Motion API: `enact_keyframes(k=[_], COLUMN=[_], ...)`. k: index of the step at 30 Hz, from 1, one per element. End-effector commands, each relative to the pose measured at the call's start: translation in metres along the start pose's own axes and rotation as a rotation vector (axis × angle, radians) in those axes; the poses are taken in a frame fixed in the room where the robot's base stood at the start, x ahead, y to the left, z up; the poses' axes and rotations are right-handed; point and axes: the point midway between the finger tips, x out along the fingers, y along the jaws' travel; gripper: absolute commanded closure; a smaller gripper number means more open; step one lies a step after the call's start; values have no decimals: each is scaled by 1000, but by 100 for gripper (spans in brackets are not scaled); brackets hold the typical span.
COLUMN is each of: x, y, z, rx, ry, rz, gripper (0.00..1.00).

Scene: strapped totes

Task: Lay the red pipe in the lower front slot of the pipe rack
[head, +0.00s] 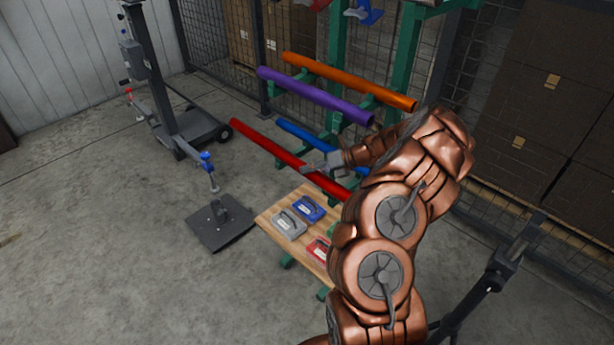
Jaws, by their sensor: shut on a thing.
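The red pipe (262,141) is a long bar sloping from upper left to lower right in the head view. My gripper (318,168) is shut on it toward its right part, and its right end passes near my arm. The green pipe rack (402,58) stands behind. An orange pipe (350,82) and a purple pipe (312,95) lie on its arms, the purple one in front. A blue pipe (303,133) lies lower, behind the red pipe. The lower front slot is hard to make out behind the red pipe and my arm.
A wooden-topped table (268,222) with blue, grey and red cases stands below the red pipe. A dark wheeled stand (186,130) and a flat base with a post (220,226) are at left. Stacked brown boxes (540,110) stand at right. The left floor is mostly clear.

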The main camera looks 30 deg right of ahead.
Motion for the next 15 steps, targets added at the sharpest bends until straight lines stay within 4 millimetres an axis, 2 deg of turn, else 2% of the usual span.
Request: enact_keyframes(k=[15], x=[-17], y=[-32], z=[18], rx=[-1], ry=[0], rz=[-3], gripper=[100])
